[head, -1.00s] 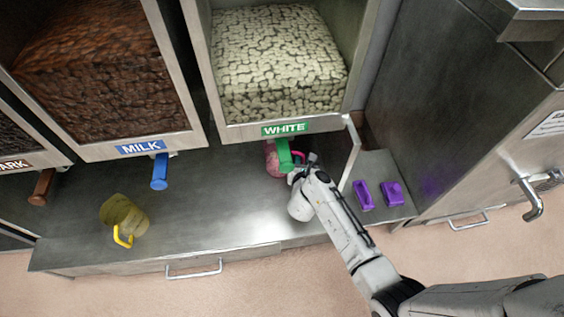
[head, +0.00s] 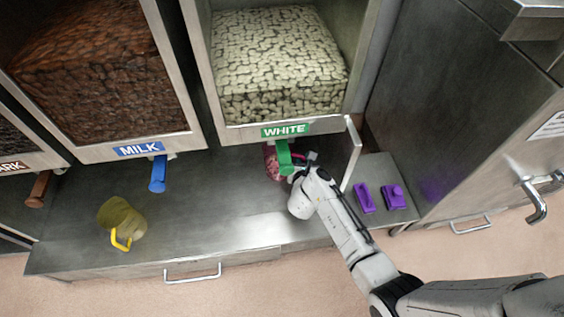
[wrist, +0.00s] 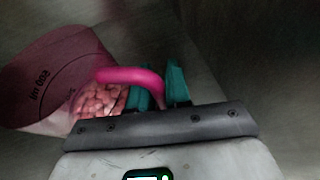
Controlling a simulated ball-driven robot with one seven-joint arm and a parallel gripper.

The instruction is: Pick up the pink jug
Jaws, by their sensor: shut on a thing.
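The pink jug (head: 270,162) stands on the steel counter under the green spout (head: 285,156) of the WHITE bin, which hides part of it. In the wrist view the jug (wrist: 55,75) is at the left, with dark print on its side and pinkish chunks (wrist: 98,101) inside. Its bright pink handle (wrist: 128,75) reaches over to my gripper (wrist: 162,88). The teal fingers are shut on the handle. In the head view my gripper (head: 304,168) comes from the lower right and meets the jug's right side.
A steel panel (head: 350,155) stands just right of my gripper. Two purple items (head: 364,198) (head: 395,197) lie beyond it. A yellow-handled olive jug (head: 122,221) sits at the left, near the blue spout (head: 158,174). The counter between is clear.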

